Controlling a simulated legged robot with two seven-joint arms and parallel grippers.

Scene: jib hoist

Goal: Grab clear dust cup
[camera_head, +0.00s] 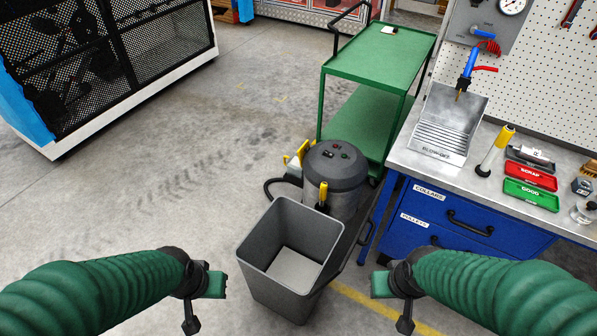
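A shop vacuum (334,166) with a dark round lid stands on the floor just behind a grey bin. Below its lid is a greyish, see-through-looking body (343,204) with a yellow handle (322,195) at its front; this appears to be the clear dust cup. The bin hides its lower front. My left gripper (216,284) is left of the bin and my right gripper (381,284) is right of it. Both are nearer to me than the vacuum and apart from it. Neither visibly holds anything, and their finger gaps cannot be made out.
The open grey bin (252,260) stands between my grippers and the vacuum. A green cart (375,55) is behind the vacuum. A blue-drawer workbench (436,219) at the right carries a blowoff tray (445,122) and small trays. The floor at left is clear up to a mesh-sided cabinet (140,50).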

